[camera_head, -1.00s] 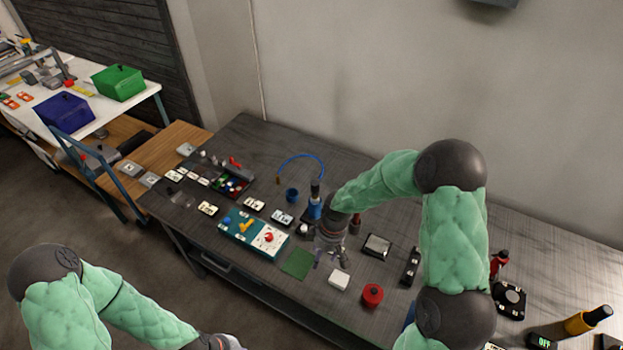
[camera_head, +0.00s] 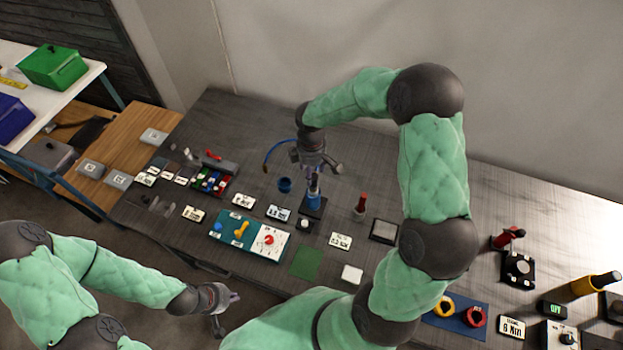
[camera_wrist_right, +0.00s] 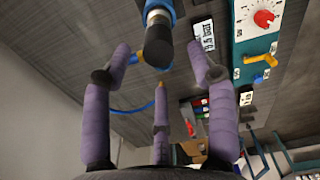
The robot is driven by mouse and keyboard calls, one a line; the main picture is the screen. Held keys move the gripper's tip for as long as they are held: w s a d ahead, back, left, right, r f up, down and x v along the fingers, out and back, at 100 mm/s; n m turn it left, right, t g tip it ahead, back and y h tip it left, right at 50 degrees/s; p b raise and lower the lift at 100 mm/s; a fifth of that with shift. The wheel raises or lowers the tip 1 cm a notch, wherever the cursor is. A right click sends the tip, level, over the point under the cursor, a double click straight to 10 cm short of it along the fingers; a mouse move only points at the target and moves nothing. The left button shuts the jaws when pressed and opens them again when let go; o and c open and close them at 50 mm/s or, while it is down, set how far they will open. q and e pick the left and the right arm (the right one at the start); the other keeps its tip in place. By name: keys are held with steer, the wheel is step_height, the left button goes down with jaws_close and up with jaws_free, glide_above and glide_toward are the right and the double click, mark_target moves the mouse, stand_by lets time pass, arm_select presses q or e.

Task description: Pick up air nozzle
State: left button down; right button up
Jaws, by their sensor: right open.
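The air nozzle (camera_head: 313,191), a blue body with a dark top, stands upright in a dark base. A blue hose (camera_head: 272,149) arches behind it on the left. My right gripper (camera_head: 314,163) is open just above the nozzle and partly hides its top. In the right wrist view, the dark end of the nozzle (camera_wrist_right: 158,45) shows beyond the spread purple fingers of the right gripper (camera_wrist_right: 160,80), with nothing between them. My left gripper (camera_head: 227,309) is open and empty, off the front edge of the table.
A blue cup (camera_head: 285,185) stands close left of the nozzle, and a red-handled tool (camera_head: 361,204) stands to its right. A teal panel (camera_head: 232,241) with knobs and a green mat (camera_head: 306,262) lie in front. My right arm covers part of the table.

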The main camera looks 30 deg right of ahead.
mark_target(313, 184)
steer(key=shift+w+f, duration=0.25)
steer(key=shift+f, duration=1)
steer(key=shift+s+f, duration=0.3)
steer(key=shift+f, duration=0.1)
steer(key=f, duration=0.4)
steer(key=shift+s+d+f, duration=0.15)
steer(key=shift+s+d, duration=0.05)
jaws_close()
